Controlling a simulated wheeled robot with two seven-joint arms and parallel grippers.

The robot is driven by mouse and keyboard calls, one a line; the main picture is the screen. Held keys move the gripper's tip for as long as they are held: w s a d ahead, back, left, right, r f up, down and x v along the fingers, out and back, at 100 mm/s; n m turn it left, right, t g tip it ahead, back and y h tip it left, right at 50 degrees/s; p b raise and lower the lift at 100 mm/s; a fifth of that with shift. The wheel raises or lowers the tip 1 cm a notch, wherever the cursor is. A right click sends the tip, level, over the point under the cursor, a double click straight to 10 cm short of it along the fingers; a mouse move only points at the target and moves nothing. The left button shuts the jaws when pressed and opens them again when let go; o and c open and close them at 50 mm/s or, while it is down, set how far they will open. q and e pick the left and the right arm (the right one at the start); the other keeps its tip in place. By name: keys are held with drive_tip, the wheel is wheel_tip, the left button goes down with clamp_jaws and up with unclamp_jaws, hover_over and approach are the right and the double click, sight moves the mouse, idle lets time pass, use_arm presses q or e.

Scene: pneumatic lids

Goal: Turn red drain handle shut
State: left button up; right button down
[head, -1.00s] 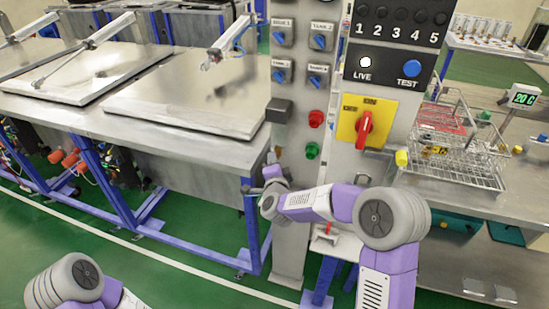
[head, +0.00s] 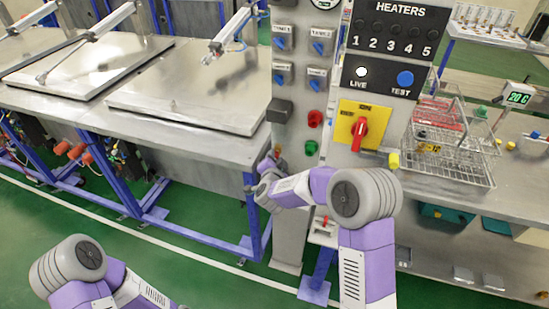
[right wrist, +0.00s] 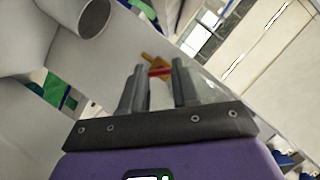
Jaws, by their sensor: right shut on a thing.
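In the right wrist view, a small red handle (right wrist: 161,72) lies between the fingertips of my right gripper (right wrist: 159,78), with a yellow-brass fitting (right wrist: 154,61) just beyond it. The fingers are shut on the red handle. In the head view my right gripper (head: 264,166) is at the right end of the steel tank bench, beside the grey control column. There it is small and partly hidden by my own wrist, and the handle cannot be made out. My left arm shows at the lower left, but its gripper is out of frame.
The control column (head: 293,200) carries blue switches, a red button (head: 315,118) and a green button (head: 311,148). A red rotary switch (head: 359,131) sits on a yellow plate. A wire basket (head: 455,165) stands on the right bench. The green floor in front is open.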

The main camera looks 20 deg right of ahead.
drive_tip(key=c, duration=0.8)
unclamp_jaws()
drive_tip(key=shift+c, duration=0.2)
drive_tip(key=v, duration=0.7)
drive_tip(key=shift+s, duration=0.3)
